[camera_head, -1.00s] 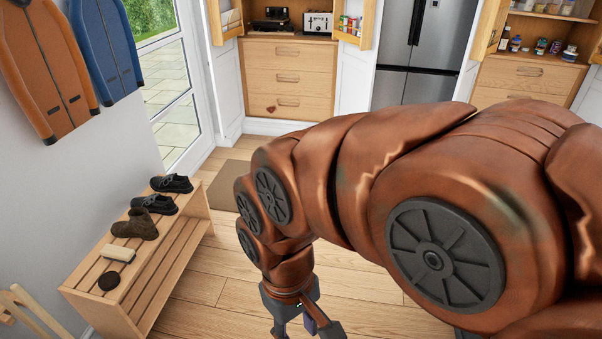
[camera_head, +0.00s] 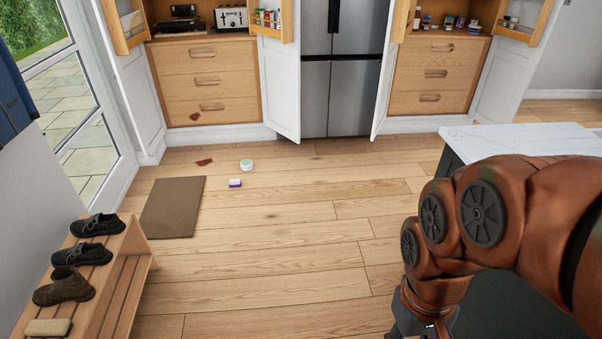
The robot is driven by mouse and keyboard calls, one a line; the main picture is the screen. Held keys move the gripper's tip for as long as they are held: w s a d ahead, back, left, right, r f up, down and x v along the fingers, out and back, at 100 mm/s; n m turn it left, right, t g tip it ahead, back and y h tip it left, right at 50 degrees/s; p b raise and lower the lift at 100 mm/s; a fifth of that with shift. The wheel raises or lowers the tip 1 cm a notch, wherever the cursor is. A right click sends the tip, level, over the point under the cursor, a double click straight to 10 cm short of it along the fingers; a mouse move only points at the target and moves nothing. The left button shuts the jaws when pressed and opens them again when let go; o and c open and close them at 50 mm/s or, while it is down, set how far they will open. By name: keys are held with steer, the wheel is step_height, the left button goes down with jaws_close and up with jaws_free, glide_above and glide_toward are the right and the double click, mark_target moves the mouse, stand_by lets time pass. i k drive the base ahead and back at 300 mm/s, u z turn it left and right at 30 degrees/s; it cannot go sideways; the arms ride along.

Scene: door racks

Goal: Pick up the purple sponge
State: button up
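A small purple and white block (camera_head: 235,183), which looks like the purple sponge, lies on the wooden floor just right of the brown mat. My gripper (camera_head: 422,329) is at the bottom edge, right of centre, far from the block and nearer the camera. Its fingers are cut off by the frame edge, so I cannot see whether it is open or holds anything.
A round white and green tub (camera_head: 246,165) and a dark red patch (camera_head: 204,162) are on the floor near the block. A brown mat (camera_head: 172,207) lies left. A shoe rack (camera_head: 125,270) stands lower left, a white-topped counter (camera_head: 520,138) right. The middle floor is clear.

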mark_target(233, 182)
steer(key=z, duration=0.4)
steer(key=i, duration=2.3)
steer(key=u, duration=1.45)
